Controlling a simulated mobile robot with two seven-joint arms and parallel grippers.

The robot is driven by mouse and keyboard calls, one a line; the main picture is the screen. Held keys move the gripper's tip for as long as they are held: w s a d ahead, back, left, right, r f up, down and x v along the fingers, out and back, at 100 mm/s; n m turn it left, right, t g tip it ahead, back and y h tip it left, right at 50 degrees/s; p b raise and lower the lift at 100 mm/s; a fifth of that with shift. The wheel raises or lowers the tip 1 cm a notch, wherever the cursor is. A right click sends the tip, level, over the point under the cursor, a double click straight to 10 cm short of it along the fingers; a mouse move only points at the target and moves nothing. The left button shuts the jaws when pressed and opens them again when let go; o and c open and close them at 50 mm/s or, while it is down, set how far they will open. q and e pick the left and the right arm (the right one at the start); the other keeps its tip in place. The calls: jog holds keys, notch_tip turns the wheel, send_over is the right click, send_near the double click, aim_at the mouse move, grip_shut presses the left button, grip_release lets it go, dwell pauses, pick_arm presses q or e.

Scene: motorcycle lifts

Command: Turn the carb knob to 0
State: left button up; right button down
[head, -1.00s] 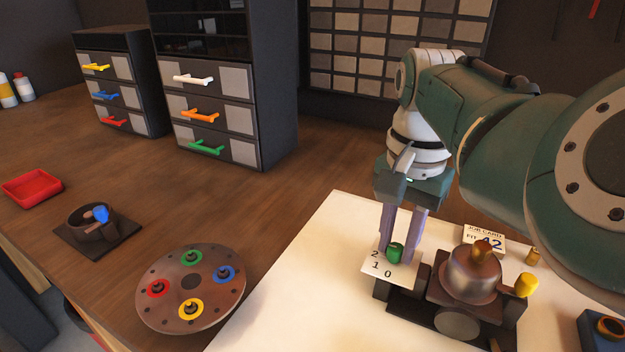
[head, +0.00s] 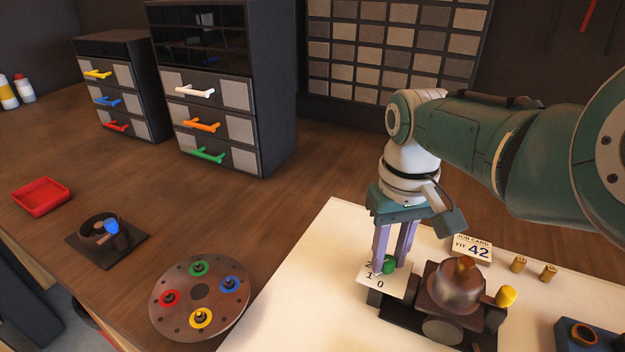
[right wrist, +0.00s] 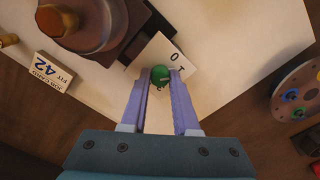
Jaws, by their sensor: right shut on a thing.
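The green carb knob (head: 389,267) stands at the dial plate (head: 399,290), beside the metal carburetor (head: 456,294). The plate shows 2, 1 and 0; the 2 is partly hidden by a finger. My right gripper (head: 391,261) points down from above, shut on the knob. In the right wrist view the knob (right wrist: 160,74) sits between the two fingertips, with a small pale mark on its top. I cannot tell which number the knob points to. My left gripper is not in view.
A yellow knob (head: 506,295) is on the carburetor's right side. A job card reading 42 (head: 474,248) and small brass pieces (head: 519,264) lie behind it. A round plate with coloured knobs (head: 198,330) is at left. The wood between it and the drawers is clear.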

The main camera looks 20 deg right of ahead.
aim_at(388, 258)
jog(key=n, duration=0.3)
jog(key=shift+n+p, duration=0.3)
jog(key=shift+n, duration=1.7)
jog(key=c, duration=0.7)
grip_release()
jog(key=shift+o, duration=0.2)
notch_tip(388, 258, up, 9)
jog(key=p, duration=0.6)
jog(key=shift+r, duration=0.45)
